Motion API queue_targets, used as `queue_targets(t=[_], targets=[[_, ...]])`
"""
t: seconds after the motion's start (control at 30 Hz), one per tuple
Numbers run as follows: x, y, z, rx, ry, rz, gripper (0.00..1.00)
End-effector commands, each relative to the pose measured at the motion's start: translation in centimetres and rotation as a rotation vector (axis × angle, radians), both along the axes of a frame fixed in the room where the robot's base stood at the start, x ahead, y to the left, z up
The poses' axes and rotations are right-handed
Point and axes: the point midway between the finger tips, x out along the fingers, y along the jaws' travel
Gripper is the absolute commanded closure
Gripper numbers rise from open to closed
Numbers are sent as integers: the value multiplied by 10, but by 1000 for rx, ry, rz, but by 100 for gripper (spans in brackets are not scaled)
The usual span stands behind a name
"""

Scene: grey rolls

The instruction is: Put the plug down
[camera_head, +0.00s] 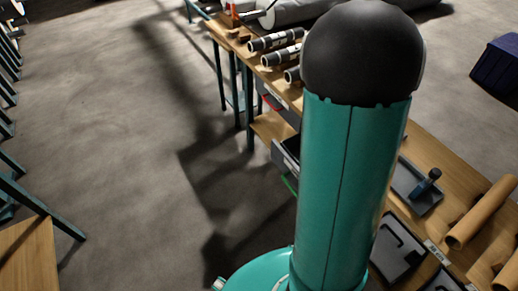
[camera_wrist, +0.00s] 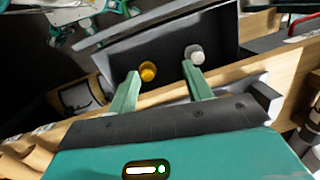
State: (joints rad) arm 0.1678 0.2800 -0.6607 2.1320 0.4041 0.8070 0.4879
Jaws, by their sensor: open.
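My gripper (camera_wrist: 161,70) is open in the wrist view, its two green fingers apart with nothing held between them. A yellow round-ended plug (camera_wrist: 148,71) and a pale grey one (camera_wrist: 195,54) show in a dark open container (camera_wrist: 120,57) beyond the fingertips. The yellow plug lies in line with the gap, near the left fingertip. The grey plug is just past the right fingertip. I cannot tell which of them is the task's plug, or whether a finger touches either. In the head view my own arm hides the gripper.
Wooden workbenches (camera_head: 435,152) run along the right in the head view. They carry a grey tray (camera_head: 405,184) with a dark blue object (camera_head: 428,182), brown rolls (camera_head: 481,212) and dark banded cylinders (camera_head: 272,40). A drawer (camera_head: 284,158) stands out below. The floor (camera_head: 110,130) at left is clear.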

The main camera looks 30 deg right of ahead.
Motion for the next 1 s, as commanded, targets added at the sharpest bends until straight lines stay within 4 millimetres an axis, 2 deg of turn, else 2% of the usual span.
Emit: queue_targets(t=[0.03, 0.1, 0.27, 0.47, 0.6, 0.7, 0.8, 1.0], targets=[[9, 24, 18, 7, -43, 91, 50], [17, 54, 37, 7, -87, 223, 50], [21, 120, 82, -26, -181, 522, 50], [4, 194, 132, -133, -280, 893, 50], [-19, 238, 161, -253, -331, 1144, 50], [-38, 262, 175, -351, -352, 1302, 50], [-53, 277, 184, -438, -359, 1420, 50], [-66, 288, 190, -517, -357, 1513, 50]])
